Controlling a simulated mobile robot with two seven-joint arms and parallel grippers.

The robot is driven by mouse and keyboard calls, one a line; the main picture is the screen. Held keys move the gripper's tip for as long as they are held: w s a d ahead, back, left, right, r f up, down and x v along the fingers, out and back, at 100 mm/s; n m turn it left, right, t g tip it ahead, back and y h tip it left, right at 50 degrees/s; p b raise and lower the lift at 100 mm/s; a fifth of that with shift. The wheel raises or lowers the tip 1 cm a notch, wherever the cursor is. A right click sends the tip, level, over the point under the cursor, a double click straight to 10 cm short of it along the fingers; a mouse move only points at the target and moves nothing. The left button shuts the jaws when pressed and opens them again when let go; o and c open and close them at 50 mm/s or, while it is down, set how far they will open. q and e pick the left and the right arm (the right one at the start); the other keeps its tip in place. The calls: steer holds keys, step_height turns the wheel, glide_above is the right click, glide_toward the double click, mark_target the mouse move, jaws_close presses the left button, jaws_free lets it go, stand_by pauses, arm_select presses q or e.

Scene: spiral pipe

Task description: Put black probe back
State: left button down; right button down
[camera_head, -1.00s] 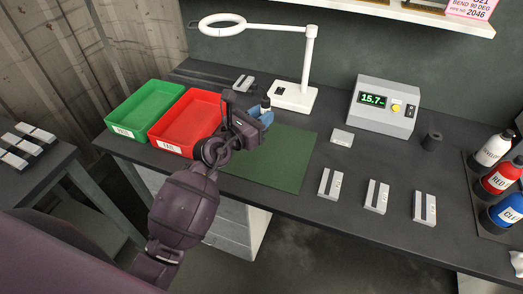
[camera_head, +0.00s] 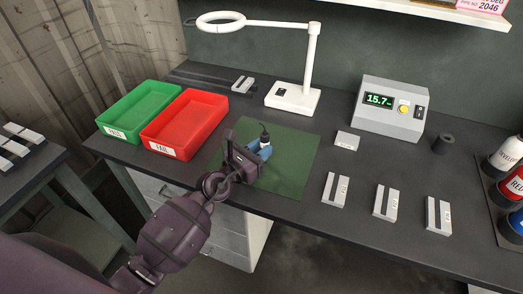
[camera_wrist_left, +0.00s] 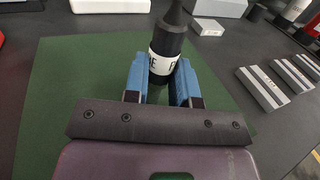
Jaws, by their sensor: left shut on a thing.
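The black probe (camera_wrist_left: 170,40) stands upright between the blue fingers of my left gripper (camera_wrist_left: 163,82), with a white lettered band around it. In the head view the probe's dark tip (camera_head: 265,132) shows above my left gripper (camera_head: 258,150), which is shut on it over the green mat (camera_head: 290,180). Whether the probe's lower end touches the mat is hidden. A dark cylindrical piece (camera_head: 446,144), perhaps a holder, stands right of the grey meter (camera_head: 388,118), which reads 15.7. My right gripper is out of view.
The green tray (camera_head: 112,132) and red tray (camera_head: 150,150) stand left of the mat. A white magnifier lamp (camera_head: 293,98) stands behind it. Several grey blocks (camera_head: 384,202) lie to the right, with bottles (camera_head: 508,153) at the far right.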

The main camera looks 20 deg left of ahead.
arm_select(q)
steer(key=shift+r, duration=0.15)
steer(key=shift+f, duration=0.25)
steer(key=c, duration=0.9)
jaws_free()
steer(key=shift+c, duration=0.2)
